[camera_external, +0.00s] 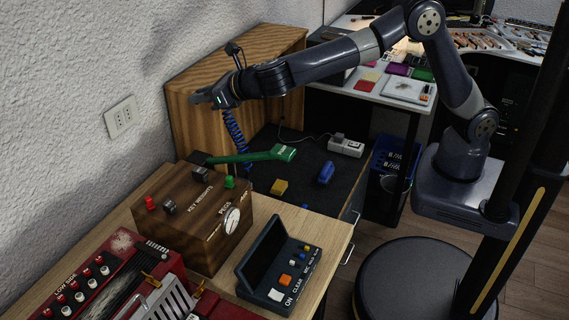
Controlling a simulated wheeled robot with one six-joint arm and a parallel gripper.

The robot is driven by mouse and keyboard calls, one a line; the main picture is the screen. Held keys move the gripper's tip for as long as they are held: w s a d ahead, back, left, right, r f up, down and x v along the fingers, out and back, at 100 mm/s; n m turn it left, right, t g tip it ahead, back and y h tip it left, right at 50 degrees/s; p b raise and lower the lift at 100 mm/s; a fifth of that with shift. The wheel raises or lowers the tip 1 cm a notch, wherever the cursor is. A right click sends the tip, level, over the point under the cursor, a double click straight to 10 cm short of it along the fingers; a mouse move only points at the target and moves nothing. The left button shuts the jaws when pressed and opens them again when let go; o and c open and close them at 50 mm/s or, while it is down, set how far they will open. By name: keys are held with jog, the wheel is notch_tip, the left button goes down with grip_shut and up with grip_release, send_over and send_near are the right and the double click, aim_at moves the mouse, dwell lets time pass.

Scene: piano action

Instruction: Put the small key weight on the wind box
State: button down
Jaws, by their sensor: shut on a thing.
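My gripper (204,96) is in the air in front of the large wooden cabinet, near its left edge. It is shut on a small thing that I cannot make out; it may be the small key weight. A brown wooden box (196,225) with a round dial and the lettering "KEY WEIGHTS" stands on the wooden bench, below my gripper in the picture. I cannot tell for sure which box is the wind box.
The wooden cabinet (280,52) stands by the wall. A yellow block (279,187) and a blue piece (326,173) lie on the dark mat. A button console (280,262) and a red device (105,275) occupy the front bench.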

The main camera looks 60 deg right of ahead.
jog(key=s+a+f+m+h+p, duration=0.1)
jog(key=s+a, duration=0.3)
jog(key=a, duration=0.3)
jog(key=s+a+f, duration=0.1)
jog(key=s+a, duration=0.3)
jog(key=a, duration=0.4)
jog(key=p, duration=0.1)
send_over(203, 202)
notch_tip(203, 202, down, 11)
jog(key=shift+r, duration=0.2)
notch_tip(203, 202, down, 4)
jog(key=shift+f+p, duration=0.15)
jog(key=shift+p, duration=0.3)
jog(key=shift+f+b, duration=0.3)
jog(key=shift+b, duration=0.1)
jog(key=c, duration=1.3)
grip_release()
jog(key=shift+r, duration=0.1)
jog(key=shift+o, duration=0.2)
jog(key=shift+r, duration=0.1)
